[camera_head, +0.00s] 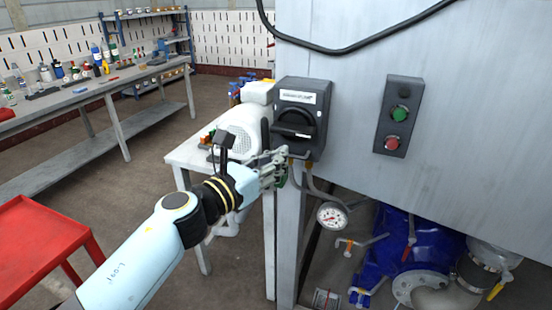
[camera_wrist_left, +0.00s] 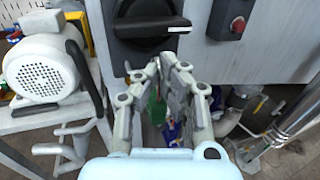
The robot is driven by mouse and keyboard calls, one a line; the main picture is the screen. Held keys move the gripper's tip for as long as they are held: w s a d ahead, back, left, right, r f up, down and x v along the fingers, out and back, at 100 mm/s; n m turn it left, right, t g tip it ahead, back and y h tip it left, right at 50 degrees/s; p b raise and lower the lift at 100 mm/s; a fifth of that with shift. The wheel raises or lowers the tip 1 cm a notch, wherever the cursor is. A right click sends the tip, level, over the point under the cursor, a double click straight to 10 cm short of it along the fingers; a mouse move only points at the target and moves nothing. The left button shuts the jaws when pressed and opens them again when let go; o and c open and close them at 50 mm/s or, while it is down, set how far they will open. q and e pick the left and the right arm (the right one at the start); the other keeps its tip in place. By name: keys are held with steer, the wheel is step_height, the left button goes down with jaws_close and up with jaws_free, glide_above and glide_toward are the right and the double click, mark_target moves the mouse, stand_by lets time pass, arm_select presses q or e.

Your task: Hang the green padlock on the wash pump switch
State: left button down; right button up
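The wash pump switch (camera_head: 304,105) is a dark box with a black rotary handle and a white label, on the left end of the grey cabinet. It also shows at the top of the left wrist view (camera_wrist_left: 128,25). My left gripper (camera_head: 283,162) is just below and left of the switch's lower edge. Its fingers (camera_wrist_left: 160,66) are close together. The green padlock (camera_wrist_left: 157,109) shows between and beyond them, hanging at the fingertips; in the head view only a green sliver (camera_head: 283,181) shows. The grip on its shackle is partly hidden. My right gripper is out of view.
A control box with green and red buttons (camera_head: 398,117) is right of the switch. A pressure gauge (camera_head: 332,215) and blue pump (camera_head: 415,245) are below. A white motor (camera_head: 241,130) stands on a small table behind my left gripper. A red table (camera_head: 40,240) is at left.

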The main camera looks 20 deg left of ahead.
arm_select(q)
steer(key=shift+w, duration=0.15)
steer(key=shift+w+d+b, duration=0.1)
steer(key=shift+w+b, duration=0.3)
steer(key=shift+w, duration=1.45)
steer(key=shift+f, duration=0.1)
